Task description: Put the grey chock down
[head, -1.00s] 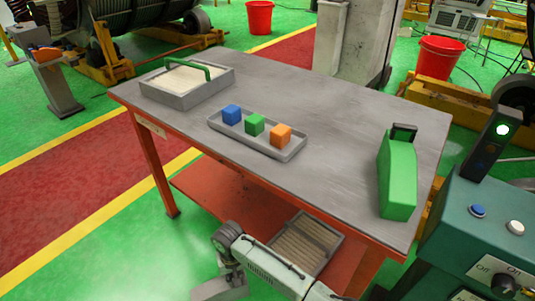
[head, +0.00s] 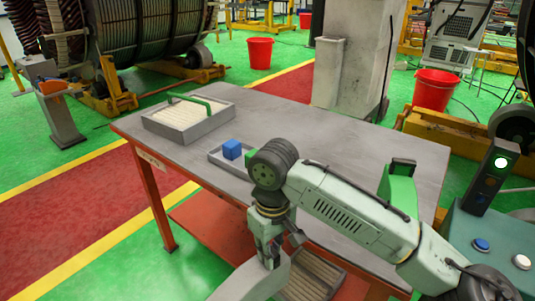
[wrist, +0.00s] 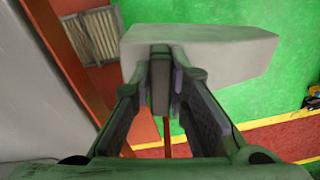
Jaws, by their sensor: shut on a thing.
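The grey chock (wrist: 222,50) is a pale grey wedge-shaped block. In the wrist view my gripper (wrist: 161,75) is shut on its upright grip between the two fingers. In the head view my gripper (head: 268,240) points down with the chock (head: 252,283) beneath it, in front of the table's near edge. The chock is off any surface, with green floor and the table's lower shelf behind it. Part of it is cut off by the picture's lower edge.
The grey tabletop (head: 300,125) carries a slatted tray (head: 157,128) with a green handle, a small tray (head: 217,157) with a blue cube (head: 232,149), and a green chock (head: 398,187). My arm hides the table's middle front. The back right of the tabletop is clear.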

